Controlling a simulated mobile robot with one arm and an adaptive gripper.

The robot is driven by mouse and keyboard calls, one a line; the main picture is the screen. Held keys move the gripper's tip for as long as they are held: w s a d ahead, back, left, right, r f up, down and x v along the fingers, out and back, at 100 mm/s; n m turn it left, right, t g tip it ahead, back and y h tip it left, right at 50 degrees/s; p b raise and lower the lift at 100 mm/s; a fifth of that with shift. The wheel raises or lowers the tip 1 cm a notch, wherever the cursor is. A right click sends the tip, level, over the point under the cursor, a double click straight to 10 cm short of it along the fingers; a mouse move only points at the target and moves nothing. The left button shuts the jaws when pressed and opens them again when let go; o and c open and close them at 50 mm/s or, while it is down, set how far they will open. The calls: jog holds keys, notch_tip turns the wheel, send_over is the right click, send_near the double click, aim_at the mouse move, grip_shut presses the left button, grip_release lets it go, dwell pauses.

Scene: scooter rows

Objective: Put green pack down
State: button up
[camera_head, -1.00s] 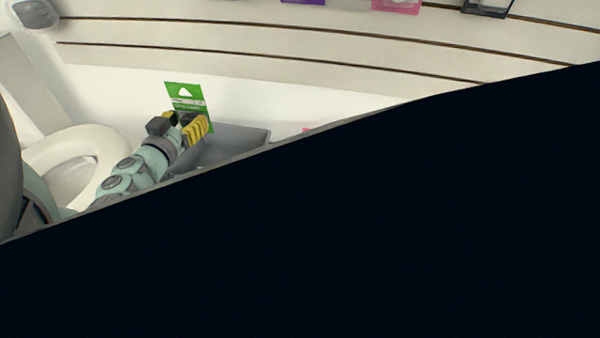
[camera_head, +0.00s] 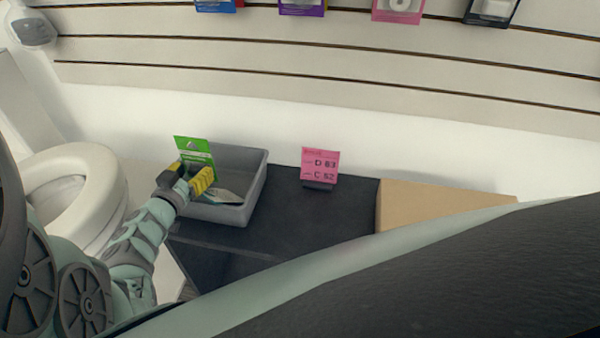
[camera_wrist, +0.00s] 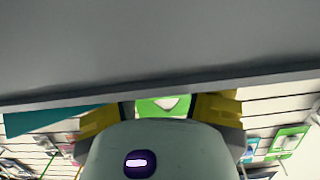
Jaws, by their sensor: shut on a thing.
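The green pack (camera_head: 196,148) is upright at the left part of the grey bin (camera_head: 258,187), its lower part hidden by my gripper and the bin. My gripper (camera_head: 191,178) has yellow fingers and is shut on the pack, over the bin's left side. In the wrist view the green pack (camera_wrist: 164,106) shows between the yellow fingers of my gripper (camera_wrist: 160,108). A large grey surface fills the top of that view. A flat pack, partly seen, lies in the bin.
The bin stands on a dark table (camera_head: 310,215). A pink sign card (camera_head: 320,165) and a cardboard box (camera_head: 440,203) are to its right. A white rounded seat-like object (camera_head: 75,190) is at left. Packs hang on the slatted wall behind.

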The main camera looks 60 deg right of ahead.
jog(key=shift+f+b, duration=0.3)
jog(key=shift+f, duration=0.2)
jog(key=shift+f, duration=0.1)
jog(key=o, duration=1.1)
jog(key=shift+o, duration=0.2)
